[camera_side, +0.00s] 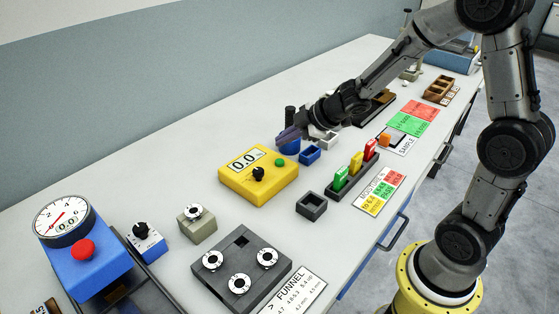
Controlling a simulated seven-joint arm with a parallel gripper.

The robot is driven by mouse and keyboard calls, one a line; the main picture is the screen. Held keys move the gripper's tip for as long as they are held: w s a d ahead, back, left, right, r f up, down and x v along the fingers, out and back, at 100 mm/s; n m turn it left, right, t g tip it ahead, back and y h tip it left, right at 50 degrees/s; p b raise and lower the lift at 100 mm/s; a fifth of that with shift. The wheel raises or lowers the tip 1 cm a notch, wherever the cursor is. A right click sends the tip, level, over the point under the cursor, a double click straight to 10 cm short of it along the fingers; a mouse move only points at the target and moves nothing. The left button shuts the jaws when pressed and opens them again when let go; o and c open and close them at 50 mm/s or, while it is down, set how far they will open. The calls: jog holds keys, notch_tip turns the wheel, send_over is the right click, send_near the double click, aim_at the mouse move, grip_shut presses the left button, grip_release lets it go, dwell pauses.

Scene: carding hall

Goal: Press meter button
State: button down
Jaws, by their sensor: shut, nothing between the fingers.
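The yellow meter (243,186) sits on the white bench near the middle of the view. Its display (245,160) reads 0.0. A black knob (258,173) and a green button (280,162) are on its top face. My gripper (281,138) is shut and empty, with its fingers pointing left. In the picture it lies just above the green button, behind the meter's far right corner. It appears apart from the button, though its height above the bench is hard to tell.
A blue cup (289,147) and small blue bin (310,155) stand by my gripper. Right of the meter are a dark tray (312,207) and a rack with coloured pieces (342,178). A blue gauge with a red button (83,249) stands at front left.

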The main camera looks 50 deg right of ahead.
aim_at(284, 162)
jog(key=shift+f, duration=1.65)
jog(key=shift+f, duration=0.2)
dwell(0.7)
jog(key=shift+f, duration=0.2)
jog(key=shift+f, duration=0.45)
dwell(0.7)
jog(key=shift+r, duration=0.85)
notch_tip(284, 162, up, 5)
dwell(0.7)
